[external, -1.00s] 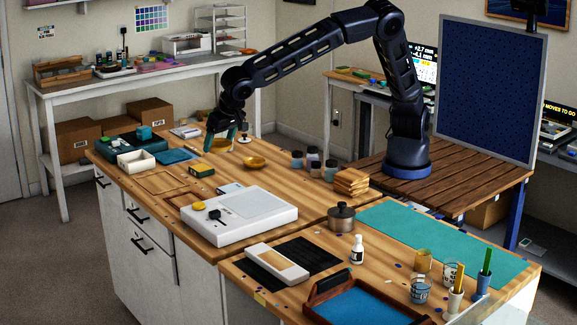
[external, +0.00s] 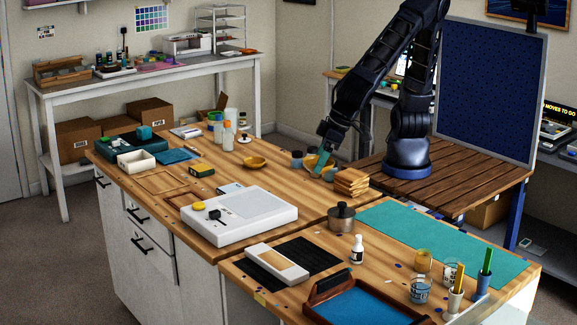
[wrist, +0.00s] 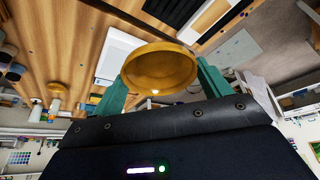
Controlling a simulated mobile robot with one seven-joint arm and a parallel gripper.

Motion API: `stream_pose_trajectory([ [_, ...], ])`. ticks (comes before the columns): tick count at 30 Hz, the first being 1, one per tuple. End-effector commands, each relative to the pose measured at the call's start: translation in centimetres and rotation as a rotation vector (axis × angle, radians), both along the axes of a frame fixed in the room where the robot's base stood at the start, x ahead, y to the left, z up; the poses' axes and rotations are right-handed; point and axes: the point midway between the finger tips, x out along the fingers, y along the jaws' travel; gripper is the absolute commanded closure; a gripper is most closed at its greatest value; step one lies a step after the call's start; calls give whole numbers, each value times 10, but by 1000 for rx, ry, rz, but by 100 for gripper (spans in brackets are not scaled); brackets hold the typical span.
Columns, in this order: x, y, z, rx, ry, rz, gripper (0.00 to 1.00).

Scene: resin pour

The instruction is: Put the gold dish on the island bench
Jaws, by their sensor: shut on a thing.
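A gold dish (wrist: 158,72), round and shallow, sits between the green fingers of my gripper (wrist: 163,90) in the wrist view. My gripper is shut on it. A second gold dish (external: 254,163) lies on the bench to the left of my gripper.
Small dark jars (external: 297,159) stand close to the left of my gripper. A stack of wooden pieces (external: 351,182) is just in front on the right. A metal pot (external: 341,217), a white scale-like box (external: 240,214) and a teal mat (external: 440,240) occupy the nearer bench.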

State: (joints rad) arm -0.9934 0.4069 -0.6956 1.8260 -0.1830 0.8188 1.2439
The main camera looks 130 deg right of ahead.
Motion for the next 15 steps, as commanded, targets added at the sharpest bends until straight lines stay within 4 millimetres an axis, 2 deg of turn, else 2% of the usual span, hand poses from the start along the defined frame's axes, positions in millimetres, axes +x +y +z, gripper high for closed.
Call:
stream_pose_trajectory([
  [1, -11, 15, 0, 1, 0, 34, 48],
  [3, -26, 32, 0, 2, 1, 76, 48],
  [15, -118, 117, -8, 6, 10, 327, 48],
])
